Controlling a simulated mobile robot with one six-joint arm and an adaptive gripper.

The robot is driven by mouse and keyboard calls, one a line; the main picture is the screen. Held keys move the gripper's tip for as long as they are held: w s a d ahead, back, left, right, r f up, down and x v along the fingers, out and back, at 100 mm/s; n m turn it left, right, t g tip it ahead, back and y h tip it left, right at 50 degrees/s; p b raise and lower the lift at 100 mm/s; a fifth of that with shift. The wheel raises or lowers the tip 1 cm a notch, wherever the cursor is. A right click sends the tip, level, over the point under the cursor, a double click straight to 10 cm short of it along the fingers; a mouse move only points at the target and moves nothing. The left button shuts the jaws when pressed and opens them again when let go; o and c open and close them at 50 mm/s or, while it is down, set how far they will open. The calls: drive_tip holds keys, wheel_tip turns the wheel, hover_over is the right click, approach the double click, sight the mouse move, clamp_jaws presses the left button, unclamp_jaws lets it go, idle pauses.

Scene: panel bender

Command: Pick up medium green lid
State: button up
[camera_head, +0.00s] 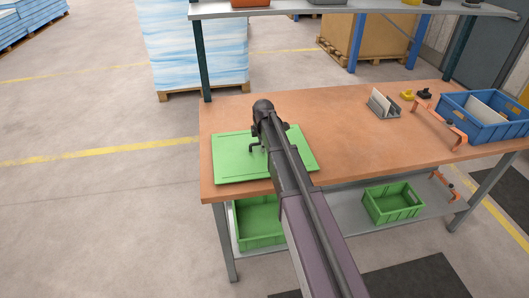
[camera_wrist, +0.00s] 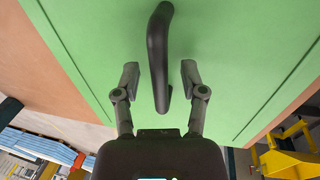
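The green lid (camera_head: 225,164) lies flat on the left end of the brown workbench top (camera_head: 345,135). It fills most of the wrist view (camera_wrist: 235,45) and has a dark bar handle (camera_wrist: 157,45). My gripper (camera_wrist: 160,75) is open above the lid. Its two fingers show on either side of the handle, with a gap on each side. How far the fingertips are from the lid's surface I cannot tell. In the head view my arm hides part of the lid, and only a bit of the handle (camera_head: 255,147) shows.
A blue crate (camera_head: 480,129), an orange handle bar and a grey holder (camera_head: 383,104) stand on the right of the bench. Green bins (camera_head: 393,203) sit on the lower shelf. An upper shelf (camera_head: 350,6) spans the back. The bench middle is clear.

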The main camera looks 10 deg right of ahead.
clamp_jaws()
drive_tip(key=shift+r, duration=0.2)
wheel_tip(320, 180, up, 4)
drive_tip(key=p, duration=0.4)
drive_tip(key=shift+f, duration=0.2)
drive_tip(key=s+d, duration=0.2)
drive_tip(key=d, duration=0.3)
drive_tip(key=s+d, duration=0.2)
drive_tip(key=d, duration=0.2)
drive_tip(key=s+d+r+p, duration=0.1)
drive_tip(key=s+d, duration=0.1)
drive_tip(key=d, duration=0.3)
drive_tip(key=shift+s+d, duration=0.15)
drive_tip(key=shift+d, duration=0.2)
drive_tip(key=shift+s, duration=0.1)
